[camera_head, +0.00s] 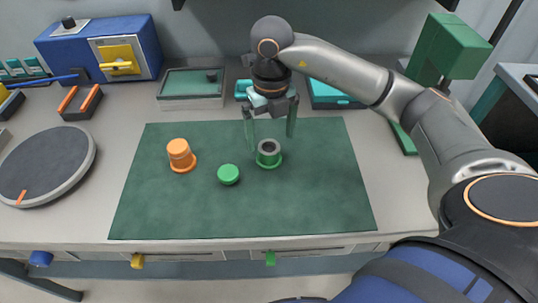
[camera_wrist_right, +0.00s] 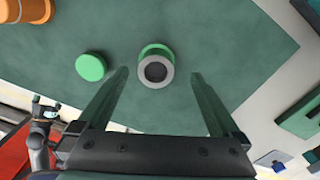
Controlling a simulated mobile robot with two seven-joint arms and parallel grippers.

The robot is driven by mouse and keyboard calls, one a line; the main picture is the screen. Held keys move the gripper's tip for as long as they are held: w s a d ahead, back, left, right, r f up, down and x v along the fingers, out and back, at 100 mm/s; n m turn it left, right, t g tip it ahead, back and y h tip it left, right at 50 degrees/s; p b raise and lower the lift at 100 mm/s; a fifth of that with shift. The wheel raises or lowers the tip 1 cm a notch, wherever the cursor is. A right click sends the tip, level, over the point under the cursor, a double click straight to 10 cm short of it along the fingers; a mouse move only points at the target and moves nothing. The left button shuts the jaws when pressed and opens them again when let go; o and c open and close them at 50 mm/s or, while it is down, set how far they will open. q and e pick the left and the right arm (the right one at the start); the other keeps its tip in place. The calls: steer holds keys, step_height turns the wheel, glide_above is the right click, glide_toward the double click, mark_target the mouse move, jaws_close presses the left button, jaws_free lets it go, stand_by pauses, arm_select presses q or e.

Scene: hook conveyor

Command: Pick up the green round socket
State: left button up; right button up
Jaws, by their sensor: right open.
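The green round socket (camera_head: 269,161) stands upright on the green mat (camera_head: 310,205), right of the mat's middle. It has a wide green base and a grey ring top with a dark hole. My right gripper (camera_head: 271,141) points down just above and around the socket, open, with nothing held. In the right wrist view, the socket (camera_wrist_right: 157,51) shows between the two fingers of the right gripper (camera_wrist_right: 159,74), slightly beyond the tips; I cannot tell whether they touch it. My left gripper is in neither view.
A round green cap (camera_head: 228,174) lies close left of the socket. An orange capped piece (camera_head: 180,156) stands further left. A grey turntable (camera_head: 45,165), a blue box (camera_head: 103,47) and a green-topped tray (camera_head: 192,84) surround the mat. The front of the mat is clear.

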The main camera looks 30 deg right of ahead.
mark_target(269, 149)
steer(key=f, duration=0.5)
steer(key=shift+s+a, duration=0.1)
steer(key=shift+a, duration=0.2)
steer(key=shift+r, duration=0.1)
jaws_close()
stand_by(0.4)
